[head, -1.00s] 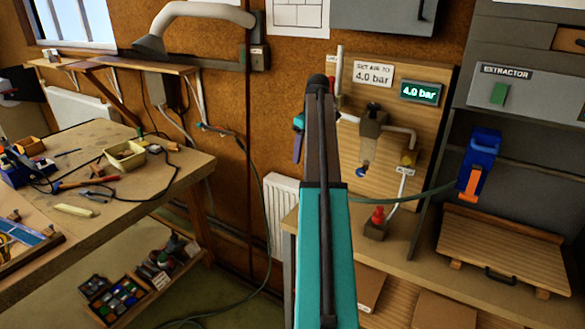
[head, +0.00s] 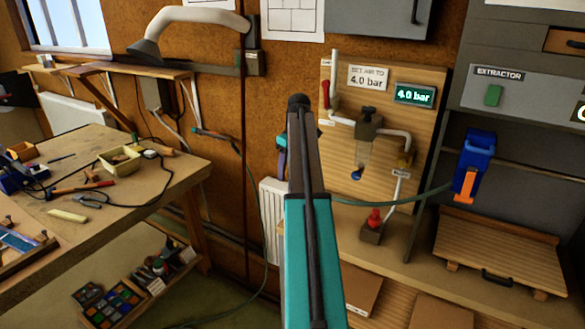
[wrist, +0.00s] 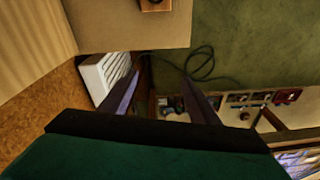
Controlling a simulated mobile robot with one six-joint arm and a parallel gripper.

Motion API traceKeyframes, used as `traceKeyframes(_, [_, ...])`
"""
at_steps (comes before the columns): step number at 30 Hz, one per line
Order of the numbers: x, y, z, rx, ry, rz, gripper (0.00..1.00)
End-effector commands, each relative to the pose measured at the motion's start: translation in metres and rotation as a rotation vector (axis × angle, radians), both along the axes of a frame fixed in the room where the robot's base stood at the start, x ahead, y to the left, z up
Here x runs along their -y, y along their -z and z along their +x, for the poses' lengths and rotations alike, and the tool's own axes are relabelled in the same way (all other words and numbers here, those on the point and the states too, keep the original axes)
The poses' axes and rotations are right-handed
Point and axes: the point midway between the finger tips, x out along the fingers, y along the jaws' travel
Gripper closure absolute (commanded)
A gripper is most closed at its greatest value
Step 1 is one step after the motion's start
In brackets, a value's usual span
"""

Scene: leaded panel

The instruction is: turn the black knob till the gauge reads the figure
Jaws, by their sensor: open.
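The black knob (head: 368,112) tops the dark air regulator (head: 369,128) on the wooden board. The green-lit gauge (head: 415,95) at the board's upper right reads 4.0 bar. The sign (head: 368,78) beside it says SET AIR TO 4.0 bar. My gripper (head: 282,158) shows only partly behind my arm, left of the board and apart from the knob. In the wrist view my gripper (wrist: 163,72) is open, pointing down, with nothing between its fingers.
A red-handled valve (head: 325,95) is on the board's left. A red knob (head: 375,217) stands on the shelf below. A blue and orange tool (head: 475,165) hangs at right with a green hose. A white radiator (head: 272,213) and a cluttered workbench (head: 130,200) are left.

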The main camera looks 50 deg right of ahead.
Motion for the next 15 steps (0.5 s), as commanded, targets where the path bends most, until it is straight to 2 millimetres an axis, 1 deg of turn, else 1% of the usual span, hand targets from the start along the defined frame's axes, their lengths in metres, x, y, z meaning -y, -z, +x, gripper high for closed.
traceKeyframes(5, [0.003,0.002,-0.004,0.002,0.044,-0.031,0.44])
traceKeyframes(8, [0.01,0.004,-0.012,0.005,0.116,-0.081,0.44])
traceKeyframes(11, [0.02,0.005,-0.022,0.016,0.222,-0.158,0.44])
traceKeyframes(15, [0.038,0.002,-0.04,0.055,0.405,-0.294,0.44])
